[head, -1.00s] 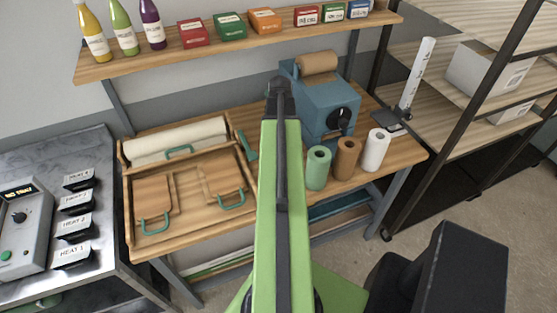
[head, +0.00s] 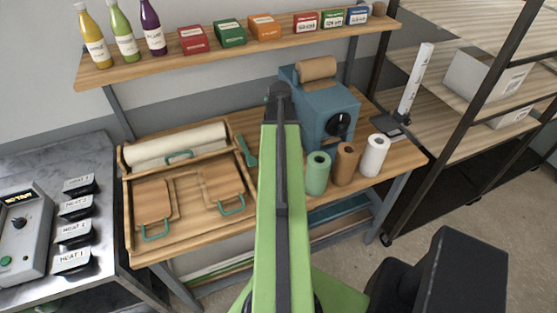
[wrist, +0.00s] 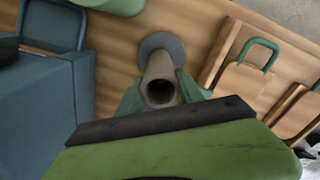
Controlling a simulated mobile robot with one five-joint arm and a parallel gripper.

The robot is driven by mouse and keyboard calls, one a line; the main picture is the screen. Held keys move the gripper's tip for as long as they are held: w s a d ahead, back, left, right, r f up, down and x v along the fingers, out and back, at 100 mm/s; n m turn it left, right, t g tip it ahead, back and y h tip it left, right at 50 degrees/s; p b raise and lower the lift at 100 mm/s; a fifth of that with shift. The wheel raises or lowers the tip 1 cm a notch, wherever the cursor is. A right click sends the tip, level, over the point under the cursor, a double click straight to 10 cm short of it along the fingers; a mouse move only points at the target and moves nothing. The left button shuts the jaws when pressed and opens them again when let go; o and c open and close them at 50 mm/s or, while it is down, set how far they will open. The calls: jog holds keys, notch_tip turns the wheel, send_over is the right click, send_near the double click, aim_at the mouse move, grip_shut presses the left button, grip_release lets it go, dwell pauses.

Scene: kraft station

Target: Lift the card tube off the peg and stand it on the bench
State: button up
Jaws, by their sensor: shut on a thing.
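The card tube (wrist: 160,82) shows in the wrist view as a brown hollow cylinder, its open end facing the camera. The teal fingers of my gripper (wrist: 160,97) are on either side of it, shut on it. A grey round base (wrist: 170,43) shows behind the tube's far end; the peg itself is not visible. I cannot tell whether the tube is clear of the base. In the head view my green arm hides the tube and gripper. The wooden bench (head: 220,245) carries them.
A blue machine (head: 322,110) with a brown roll on top stands right of my arm. Green (head: 317,172), brown (head: 345,163) and white (head: 374,155) rolls stand by the front edge. A wooden tray (head: 190,227) with handled boards lies left.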

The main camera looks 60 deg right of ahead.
notch_tip(320, 180, up, 16)
jog(key=p, duration=1.5)
jog(key=shift+p, duration=0.35)
jog(key=shift+r, duration=0.1)
